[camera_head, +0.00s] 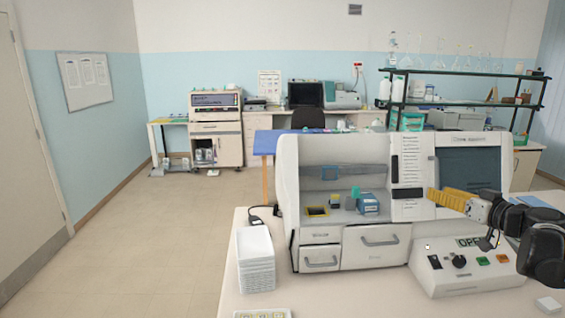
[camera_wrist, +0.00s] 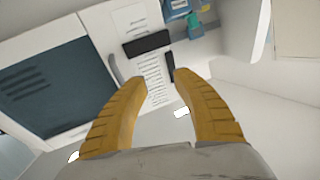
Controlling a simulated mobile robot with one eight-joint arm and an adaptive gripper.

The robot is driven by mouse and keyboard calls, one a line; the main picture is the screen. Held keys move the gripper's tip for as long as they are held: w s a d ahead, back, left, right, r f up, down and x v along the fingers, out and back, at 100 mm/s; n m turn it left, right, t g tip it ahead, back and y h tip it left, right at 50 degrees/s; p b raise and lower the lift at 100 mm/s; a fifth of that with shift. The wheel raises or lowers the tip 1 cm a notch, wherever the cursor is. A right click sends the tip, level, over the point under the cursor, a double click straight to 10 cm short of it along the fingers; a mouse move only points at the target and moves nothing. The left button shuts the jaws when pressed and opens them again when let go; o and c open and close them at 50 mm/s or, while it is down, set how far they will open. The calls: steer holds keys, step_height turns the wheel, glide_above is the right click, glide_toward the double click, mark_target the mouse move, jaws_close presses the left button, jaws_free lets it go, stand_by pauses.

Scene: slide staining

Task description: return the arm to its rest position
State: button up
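My gripper (camera_head: 452,199) is at the right in the head view, raised in front of the white staining machine (camera_head: 365,245) and above the control box (camera_head: 465,268). In the wrist view its two yellow fingers (camera_wrist: 160,82) stand apart with nothing between them. Behind the fingertips are the machine's printed label strip and a dark handle (camera_wrist: 147,44). My dark arm comes in from the right edge of the head view.
A stack of white trays (camera_head: 255,262) stands on the near table, left of the machine. A blue box (camera_head: 368,203) and a green-capped item (camera_head: 355,192) sit in the machine's open bay. Open floor (camera_head: 150,245) lies to the left.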

steer(key=s+a+f+g+b, duration=0.1)
steer(key=s+a+f+g, duration=0.2)
steer(key=a, duration=0.5)
steer(key=s+a+f+g+b, duration=0.1)
steer(key=s+a+f, duration=0.1)
steer(key=s+a, duration=0.45)
steer(key=s+a+f+g+b, duration=0.1)
steer(key=s+a+f+g, duration=0.15)
steer(key=a, duration=0.65)
steer(key=s+a+f+g+h+b, duration=0.1)
steer(key=s+a+f+h, duration=0.1)
steer(key=s+f, duration=0.4)
steer(key=s+a+f+m+g+h+b, duration=0.1)
steer(key=s+f, duration=0.5)
steer(key=s, duration=0.6)
steer(key=a+h+b, duration=0.1)
steer(key=a, duration=0.1)
steer(key=shift+s+a, duration=0.35)
steer(key=shift+a, duration=0.05)
